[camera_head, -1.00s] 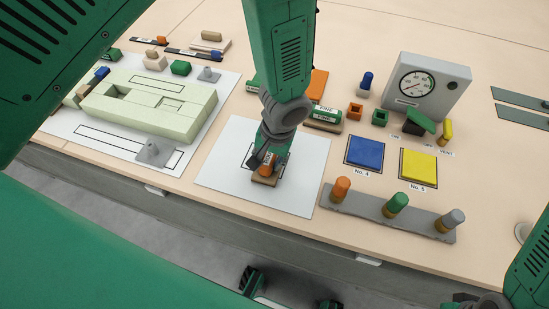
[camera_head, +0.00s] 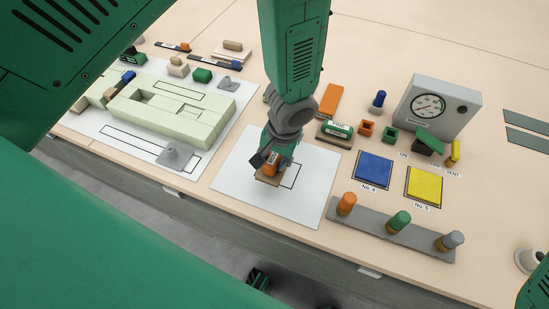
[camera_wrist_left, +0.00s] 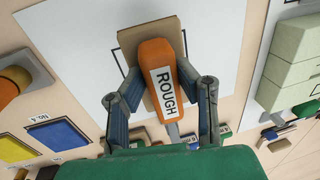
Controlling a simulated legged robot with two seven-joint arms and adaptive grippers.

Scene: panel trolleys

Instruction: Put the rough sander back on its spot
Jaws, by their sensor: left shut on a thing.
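The rough sander (camera_head: 271,167) has an orange grip labelled ROUGH and a tan base. It also shows in the left wrist view (camera_wrist_left: 161,75). My left gripper (camera_head: 268,158) is shut on its orange grip, with one finger (camera_wrist_left: 208,105) on each side. The sander is over the white sheet (camera_head: 308,208), with part of a black outline showing to its right. I cannot tell whether its base touches the sheet. My right gripper is not in view.
A green FINE sander (camera_head: 337,131) stands right of my left arm. Blue (camera_head: 374,170) and yellow (camera_head: 424,186) pads, a gauge box (camera_head: 439,105) and a grey peg bar (camera_head: 398,226) are to the right. A pale green panel (camera_head: 205,126) is at left.

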